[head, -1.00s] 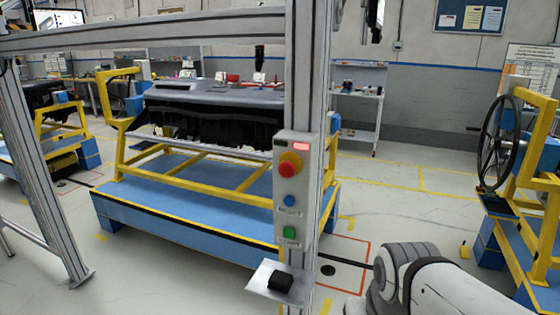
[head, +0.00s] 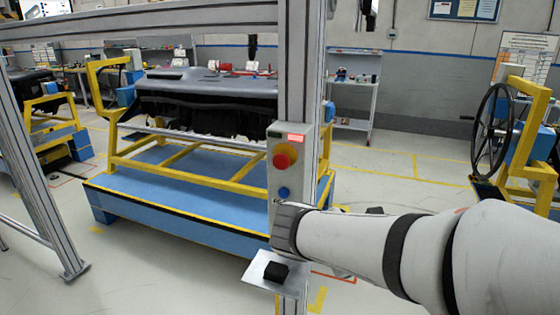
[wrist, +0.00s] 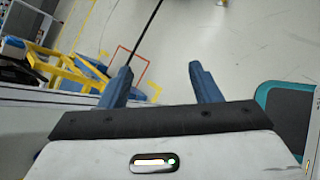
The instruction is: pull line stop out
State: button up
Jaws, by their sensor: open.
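The line stop is a red mushroom button (head: 285,156) on a yellow base, on the front of a grey control box (head: 298,170) fixed to a metal post. A lit red label shows above it and a blue button (head: 283,192) below it. My arm crosses in front of the lower box in the head view and hides the green button. My gripper's fingers do not show clearly there. In the wrist view my gripper (wrist: 160,80) is open and empty, with floor between its blue fingers. The red button is not in the wrist view.
The metal post (head: 300,60) carries a crossbeam (head: 140,27). A small shelf (head: 262,285) with a black object (head: 276,271) sticks out low on the post. Behind stands a blue platform (head: 190,190) with a yellow frame and dashboard. Open floor (head: 400,165) lies to the right.

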jog(key=w+a+r+n+t, duration=0.5)
jog(key=a+n, duration=0.3)
jog(key=n+t+y, duration=0.2)
jog(key=n+t, duration=0.4)
jog(key=n, duration=0.1)
send_near(279, 162)
jog(key=w, duration=0.3)
jog(key=p+x, duration=0.1)
jog(key=x, duration=0.2)
jog(key=d+x, duration=0.1)
jog(key=x, duration=0.3)
jog(key=shift+d+p, duration=0.1)
jog(key=shift+p, duration=0.25)
